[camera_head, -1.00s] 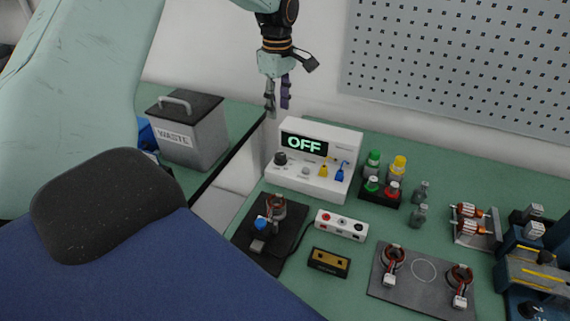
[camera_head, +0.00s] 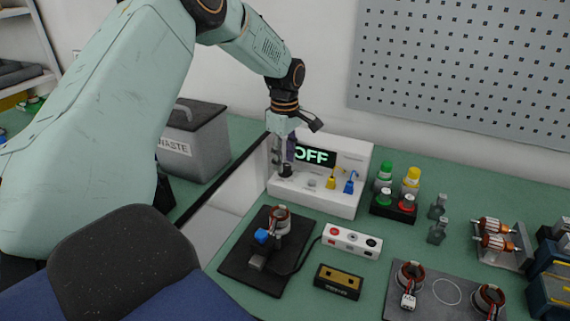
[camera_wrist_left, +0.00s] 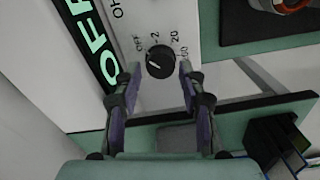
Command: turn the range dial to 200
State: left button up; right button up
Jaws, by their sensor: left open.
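The white meter (camera_head: 320,198) stands on the green bench, its display reading OFF. Its black range dial (camera_head: 286,171) is at the left of its front and also shows in the left wrist view (camera_wrist_left: 160,63). Marks OFF, 2, 20 and a last, partly blurred one run around the dial. Its white pointer line is turned to the OFF side. My left gripper (camera_head: 282,160) points down at the dial. In the left wrist view my left gripper (camera_wrist_left: 159,73) is open, with one fingertip on each side of the dial; contact cannot be told. My right gripper is not in view.
Yellow and blue plugs (camera_head: 340,180) sit at the meter's right. A black fixture with a stator (camera_head: 280,220) and a white socket strip (camera_head: 352,240) lie in front. A button box (camera_head: 393,207) stands to the right. A WASTE bin (camera_head: 200,150) stands left across a gap.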

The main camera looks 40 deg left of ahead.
pick_arm(q)
jog(key=shift+f, duration=0.55)
jog(key=shift+s+d+f, duration=0.1)
jog(key=shift+c, duration=0.3)
jog(key=shift+f, duration=0.1)
jog(key=shift+c, duration=1.4)
grip_shut()
